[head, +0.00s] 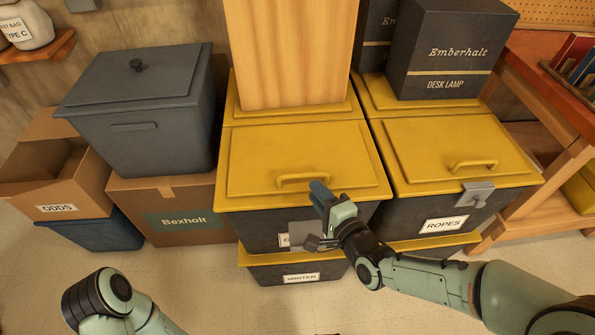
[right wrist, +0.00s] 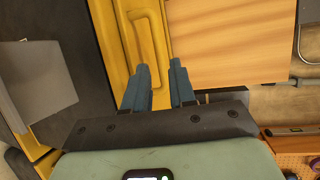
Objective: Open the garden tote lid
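The tote (head: 262,232) in the middle is dark with a yellow lid (head: 290,150), which lies shut. Its front label is mostly covered; only the start of a letter shows. The lid's yellow handle (head: 303,180) is near its front edge and also shows in the right wrist view (right wrist: 150,38). A grey latch plate (head: 303,236) is on the tote's front, partly behind my right gripper; it shows in the wrist view too (right wrist: 38,85). My right gripper (head: 318,190) is at the lid's front edge beside the handle, fingers apart and empty. My left gripper is out of view.
A tall wooden block (head: 290,50) stands on the lid's rear strip. A ROPES tote (head: 450,150) with a grey latch (head: 475,193) is at right, a black lamp box (head: 450,50) behind it. A grey bin (head: 150,130) sits on a Bexholt carton (head: 180,215) at left. The front floor is clear.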

